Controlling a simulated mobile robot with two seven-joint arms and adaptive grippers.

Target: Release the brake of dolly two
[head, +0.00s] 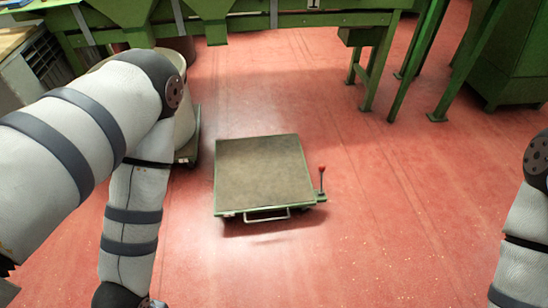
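A low flat dolly (262,172) with a brown top and green frame stands on the red floor in the middle of the head view. A brake lever with a red knob (322,168) stands upright at its right side, near the front corner. A metal handle (267,214) sits on its front edge. Whether this is dolly two cannot be told; I see no number on it. My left arm fills the left side and my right arm shows at the right edge. Neither gripper's fingers can be made out.
Another dolly (190,152) carrying a pale round container (184,118) is partly hidden behind my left arm. A green machine frame with legs (368,75) spans the back. A green cabinet (520,60) stands at the back right. The floor right of the middle dolly is clear.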

